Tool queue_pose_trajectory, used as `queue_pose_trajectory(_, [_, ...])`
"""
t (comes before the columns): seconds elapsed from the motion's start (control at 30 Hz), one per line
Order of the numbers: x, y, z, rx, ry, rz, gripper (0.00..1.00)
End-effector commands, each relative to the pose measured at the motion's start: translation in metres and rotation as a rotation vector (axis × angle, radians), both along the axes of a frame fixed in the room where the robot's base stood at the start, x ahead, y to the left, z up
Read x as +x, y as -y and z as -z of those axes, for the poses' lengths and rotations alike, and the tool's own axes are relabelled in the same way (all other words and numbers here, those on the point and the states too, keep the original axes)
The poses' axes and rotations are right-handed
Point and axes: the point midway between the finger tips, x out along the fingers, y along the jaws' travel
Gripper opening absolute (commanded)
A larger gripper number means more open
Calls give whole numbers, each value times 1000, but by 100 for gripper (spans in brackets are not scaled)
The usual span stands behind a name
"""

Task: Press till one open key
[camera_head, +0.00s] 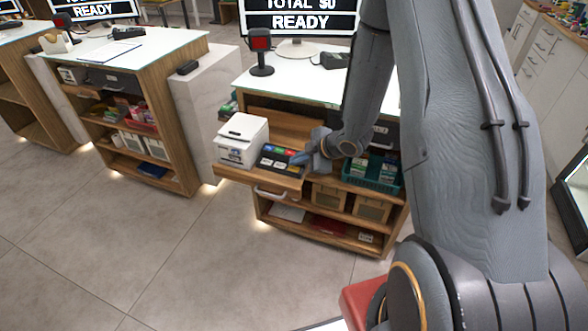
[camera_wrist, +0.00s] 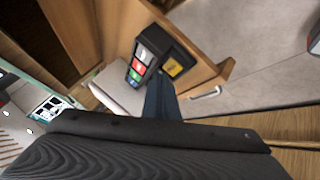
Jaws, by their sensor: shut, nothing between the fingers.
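A black keypad (camera_head: 281,159) with several coloured keys lies on a pulled-out wooden shelf at the counter. The keypad also shows in the wrist view (camera_wrist: 173,55), with red, white, green, blue and yellow keys. I cannot read their labels. My gripper (camera_head: 297,158) is shut and empty, its fingertips at the keypad's right end in the head view. In the wrist view the closed blue-grey fingers (camera_wrist: 160,82) reach to the keypad's edge, near the keys. I cannot tell whether they touch it.
A white printer (camera_head: 242,139) stands left of the keypad on the pulled-out shelf (camera_head: 257,179). A green crate (camera_head: 373,178) with boxes sits to the right, below the counter top. A scanner (camera_head: 261,52) and a monitor (camera_head: 300,20) stand above. The floor in front is clear.

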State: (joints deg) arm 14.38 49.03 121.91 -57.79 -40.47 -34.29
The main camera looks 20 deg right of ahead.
Motion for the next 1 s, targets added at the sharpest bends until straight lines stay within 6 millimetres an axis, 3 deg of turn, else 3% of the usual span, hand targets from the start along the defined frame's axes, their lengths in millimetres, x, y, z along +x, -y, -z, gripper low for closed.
queue_pose_trajectory(1.0, [0,0,8,0,0,0,0])
